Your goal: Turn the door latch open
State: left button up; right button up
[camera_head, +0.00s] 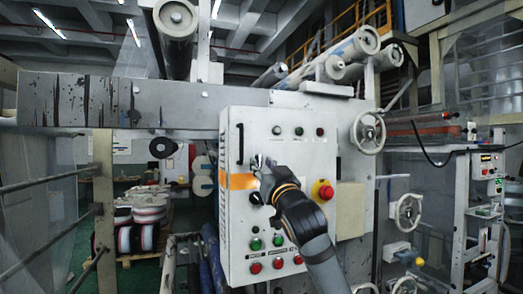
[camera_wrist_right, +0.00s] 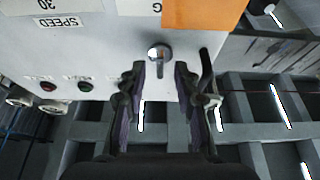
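The light grey control cabinet door (camera_head: 300,155) faces me, with an orange band on its left part; it fills the top of the wrist view (camera_wrist_right: 110,40). A small silver latch (camera_wrist_right: 160,54) sticks out from the door just beyond my right fingertips. In the head view the gripper largely hides it. My right gripper (camera_head: 263,170) is at the left part of the door, over the orange band. In the wrist view its two dark fingers (camera_wrist_right: 160,72) are apart, one on each side of the latch's line. I cannot tell whether they touch it. My left gripper is out of view.
A black handle (camera_head: 240,143) stands on the door's left edge, close to one finger in the wrist view (camera_wrist_right: 207,72). A red emergency knob (camera_head: 323,191) sits right of my wrist. Coloured buttons (camera_head: 277,240) lie below. A handwheel (camera_head: 368,132) is further right.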

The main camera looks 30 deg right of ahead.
jog(key=shift+w+d+r, duration=0.1)
jog(key=shift+w+r, duration=0.1)
jog(key=shift+w, duration=0.4)
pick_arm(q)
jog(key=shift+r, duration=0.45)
pick_arm(e)
grip_shut()
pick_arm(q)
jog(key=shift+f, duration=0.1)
